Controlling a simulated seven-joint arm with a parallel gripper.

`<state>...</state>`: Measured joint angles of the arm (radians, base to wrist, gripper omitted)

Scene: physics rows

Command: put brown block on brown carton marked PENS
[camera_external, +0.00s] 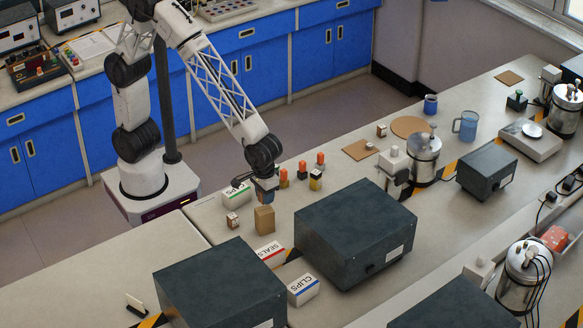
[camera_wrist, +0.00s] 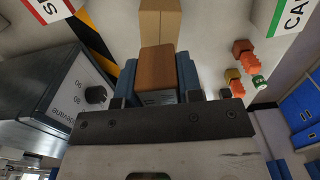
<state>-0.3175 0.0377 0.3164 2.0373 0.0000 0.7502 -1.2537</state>
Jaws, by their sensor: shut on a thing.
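My gripper (camera_external: 266,196) is shut on a brown block (camera_wrist: 157,70), which shows between the two blue fingers in the wrist view. In the outside view the fingers largely hide the block. A tan-brown carton (camera_external: 264,219) stands upright on the bench just below and in front of my gripper. The carton also shows beyond the block in the wrist view (camera_wrist: 160,22). No PENS lettering is readable on it in either view. I cannot tell whether the block touches the carton.
White cartons marked SEALS (camera_external: 269,252) and CLIPS (camera_external: 303,289) lie nearby, and a green-striped one (camera_external: 237,195) is behind. A small cube (camera_external: 232,219) stands left of the carton. Several orange-topped pieces (camera_external: 302,168) stand behind. A large dark box (camera_external: 355,230) is to the right.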

